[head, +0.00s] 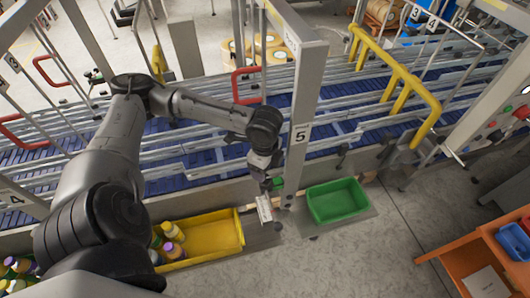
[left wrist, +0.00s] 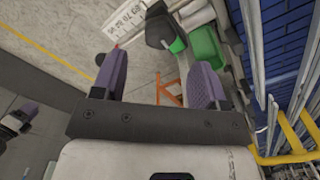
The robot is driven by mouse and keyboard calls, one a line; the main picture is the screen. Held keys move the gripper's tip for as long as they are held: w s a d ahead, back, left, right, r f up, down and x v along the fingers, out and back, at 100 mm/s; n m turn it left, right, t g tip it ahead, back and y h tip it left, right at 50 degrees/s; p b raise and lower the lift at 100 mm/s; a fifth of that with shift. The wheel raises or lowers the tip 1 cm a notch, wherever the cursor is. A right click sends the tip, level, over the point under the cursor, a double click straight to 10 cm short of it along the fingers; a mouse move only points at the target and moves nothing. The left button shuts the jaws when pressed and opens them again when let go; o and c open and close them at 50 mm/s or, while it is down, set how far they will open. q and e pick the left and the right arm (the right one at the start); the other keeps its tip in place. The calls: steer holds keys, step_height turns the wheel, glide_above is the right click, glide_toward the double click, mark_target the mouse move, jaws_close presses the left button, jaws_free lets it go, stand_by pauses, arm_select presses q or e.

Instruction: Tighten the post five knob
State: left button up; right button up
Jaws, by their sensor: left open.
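Post five is the grey upright (head: 307,95) with the "5" label, standing at the conveyor's near side in the head view. My left gripper (head: 268,180) is low beside the post's left face. In the left wrist view the two purple fingers of my left gripper (left wrist: 160,80) are spread, with nothing between them. A dark knob-like part (left wrist: 160,28) with a green piece (left wrist: 178,46) lies beyond the fingertips, apart from them. The green piece (head: 277,183) also shows near the post's foot in the head view; the dark part is mostly hidden there.
A printed white tag (head: 264,208) hangs just below my gripper. A green bin (head: 313,209) stands right of the post, and a yellow bin (head: 238,228) with bottles stands left. Conveyor rails (head: 205,152) run behind. An orange table (head: 437,258) is at the lower right.

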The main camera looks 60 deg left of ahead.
arm_select(q)
step_height(320, 180, up, 8)
steer(key=shift+f+b, duration=0.15)
steer(key=shift+b, duration=0.2)
stand_by(0.4)
steer(key=s+d+f+g+h, duration=0.1)
steer(key=s+d+f+g, duration=0.1)
steer(key=s+d+f, duration=0.35)
steer(key=s+d+f+g+h, duration=0.2)
steer(key=s+d+f, duration=0.1)
steer(key=f, duration=0.5)
steer(key=s+d+f+n+h, duration=0.1)
steer(key=s+d+f+h, duration=0.2)
steer(key=d, duration=0.4)
steer(key=s+d+f+n+t+h, duration=0.1)
steer(key=s+d+f, duration=0.1)
steer(key=s+d, duration=0.35)
steer(key=s+d+f+n+h, duration=0.1)
steer(key=s+d+f+h, duration=0.15)
steer(key=d, duration=0.55)
steer(key=w+a+f+n+t+y, duration=0.2)
steer(key=w+a+n+t+y, duration=0.4)
steer(key=a+y, duration=0.3)
steer(key=shift+w+a+t, duration=0.3)
steer(key=shift+w+a, duration=0.25)
steer(key=shift+a, duration=0.6)
